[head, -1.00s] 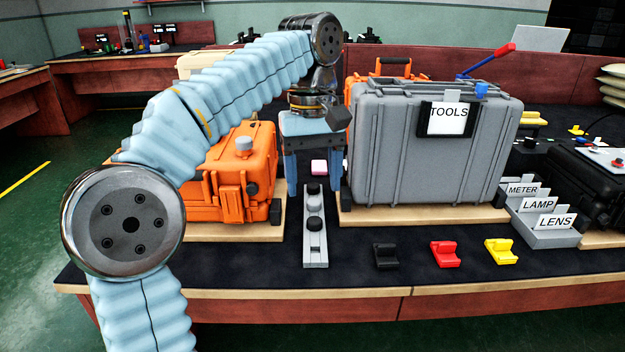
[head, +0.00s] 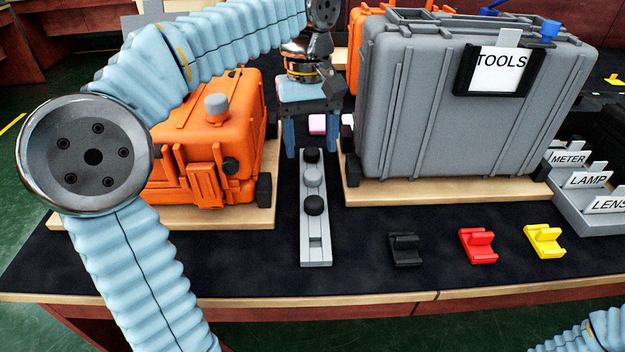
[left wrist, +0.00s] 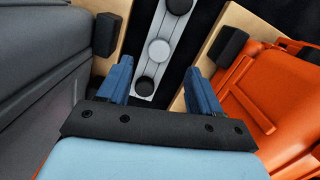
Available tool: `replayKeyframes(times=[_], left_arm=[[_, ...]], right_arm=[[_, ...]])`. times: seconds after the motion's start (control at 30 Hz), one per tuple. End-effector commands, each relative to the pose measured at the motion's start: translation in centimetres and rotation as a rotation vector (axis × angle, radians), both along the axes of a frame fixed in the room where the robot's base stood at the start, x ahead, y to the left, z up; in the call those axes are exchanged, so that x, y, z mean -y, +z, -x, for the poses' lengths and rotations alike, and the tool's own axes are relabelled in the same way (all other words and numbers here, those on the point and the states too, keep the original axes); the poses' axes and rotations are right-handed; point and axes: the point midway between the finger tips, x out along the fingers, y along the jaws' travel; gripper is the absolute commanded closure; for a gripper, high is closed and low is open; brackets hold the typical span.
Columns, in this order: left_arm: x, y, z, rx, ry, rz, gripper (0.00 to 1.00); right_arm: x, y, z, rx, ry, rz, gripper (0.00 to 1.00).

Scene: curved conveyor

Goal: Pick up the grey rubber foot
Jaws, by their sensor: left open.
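The grey rubber foot (head: 313,176) is a round grey knob. It sits in a narrow light grey rack (head: 316,236) between two black feet, one behind it (head: 311,155) and one in front (head: 314,204). In the left wrist view the grey foot (left wrist: 158,50) shows in the middle of the rack, beyond the fingers. My left gripper (head: 309,140) points down near the far end of the rack, with its blue fingers apart and nothing between them. It also shows in the left wrist view (left wrist: 159,82). My right gripper is out of view.
An orange case (head: 205,125) on a wooden board stands left of the rack. A tall grey TOOLS case (head: 430,130) stands close on the right. Black (head: 404,250), red (head: 478,246) and yellow (head: 544,241) holders lie front right.

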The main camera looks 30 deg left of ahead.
Motion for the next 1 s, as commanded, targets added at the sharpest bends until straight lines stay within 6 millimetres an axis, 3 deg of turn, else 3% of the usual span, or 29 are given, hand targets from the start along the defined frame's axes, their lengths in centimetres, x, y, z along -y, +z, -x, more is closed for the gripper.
replayKeyframes(times=[0.4,0.7,1.0], left_arm=[[0.5,-5.2,0.4,-0.001,0.000,0.000,0.35],[0.6,-5.6,0.4,0.001,0.000,0.001,0.37],[0.6,-5.6,0.4,0.000,0.000,0.000,0.83]], right_arm=[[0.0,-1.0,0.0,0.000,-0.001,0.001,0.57],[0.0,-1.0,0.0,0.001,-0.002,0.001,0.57],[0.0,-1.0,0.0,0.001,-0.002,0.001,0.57]])
